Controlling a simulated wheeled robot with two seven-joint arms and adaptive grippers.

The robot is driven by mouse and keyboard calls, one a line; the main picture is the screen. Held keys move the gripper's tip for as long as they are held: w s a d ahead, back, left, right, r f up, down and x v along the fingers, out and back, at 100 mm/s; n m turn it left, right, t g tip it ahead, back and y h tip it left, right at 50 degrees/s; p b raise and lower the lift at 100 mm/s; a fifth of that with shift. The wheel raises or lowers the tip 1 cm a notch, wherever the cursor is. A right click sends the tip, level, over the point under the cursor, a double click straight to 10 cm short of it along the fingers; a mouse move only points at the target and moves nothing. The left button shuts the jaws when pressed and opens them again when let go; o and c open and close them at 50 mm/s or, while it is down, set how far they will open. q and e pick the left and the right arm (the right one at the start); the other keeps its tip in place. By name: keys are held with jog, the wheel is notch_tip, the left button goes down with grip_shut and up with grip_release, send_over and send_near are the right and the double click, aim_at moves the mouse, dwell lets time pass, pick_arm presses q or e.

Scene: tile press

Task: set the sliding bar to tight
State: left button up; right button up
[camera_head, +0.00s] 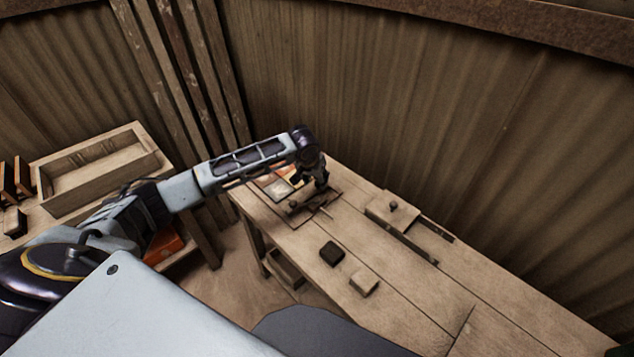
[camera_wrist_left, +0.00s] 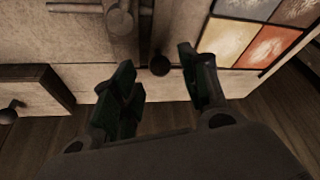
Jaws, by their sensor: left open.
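A tile press with coloured square tiles (camera_head: 279,188) sits at the far left end of the long bench. The tiles also show in the wrist view (camera_wrist_left: 243,45). I cannot read the bar's setting. My left gripper (camera_head: 318,188) is over the press. My right gripper is out of view.
On the bench (camera_head: 440,308) lie a black block (camera_head: 332,253) and a pale block (camera_head: 364,281). A wooden block with a knob (camera_head: 393,212) stands further right. A wooden tray (camera_head: 100,165) is on another table at left. The bench's right part is clear.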

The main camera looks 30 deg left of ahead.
pick_arm(q)
jog(key=shift+x, duration=1.4)
grip_shut()
